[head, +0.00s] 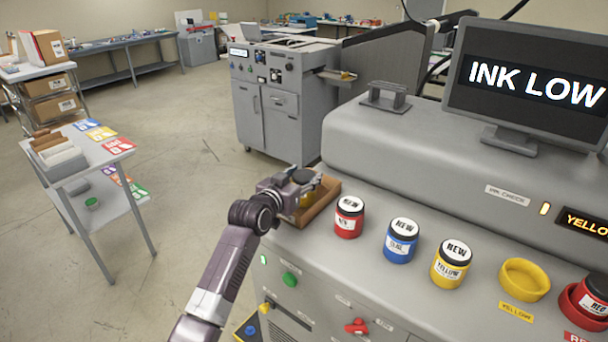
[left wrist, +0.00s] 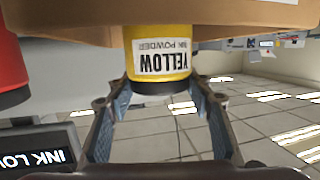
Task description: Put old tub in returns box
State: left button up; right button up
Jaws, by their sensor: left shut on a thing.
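My left gripper (head: 301,186) is shut on a yellow tub at the returns box. In the left wrist view the tub (left wrist: 160,62) appears upside down, with a dark lid and a label reading "YELLOW INK POWDER", between the two fingers (left wrist: 160,105). In the head view the gripper mostly hides the tub. The brown open returns box (head: 326,203) sits at the left end of the machine top; its brown wall (left wrist: 250,14) also shows in the left wrist view. I cannot tell whether the tub touches the box floor. My right gripper is not in view.
New red (head: 349,217), blue (head: 401,241) and yellow (head: 451,263) tubs stand right of the box. Beyond them are an empty yellow ring holder (head: 525,280) and a red tub in its holder (head: 587,301). A screen (head: 532,82) reads "INK LOW".

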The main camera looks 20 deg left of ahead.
pick_arm(q)
jog(key=shift+f, duration=0.15)
jog(key=o, duration=1.2)
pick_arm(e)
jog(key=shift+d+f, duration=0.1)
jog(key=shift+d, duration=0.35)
pick_arm(q)
jog(key=shift+r, duration=0.3)
jog(key=shift+s+f, duration=0.1)
jog(key=shift+s, duration=0.2)
jog(key=b+v, duration=0.3)
jog(key=v, duration=0.8)
jog(key=shift+s+a, duration=0.1)
jog(key=shift+s, duration=0.1)
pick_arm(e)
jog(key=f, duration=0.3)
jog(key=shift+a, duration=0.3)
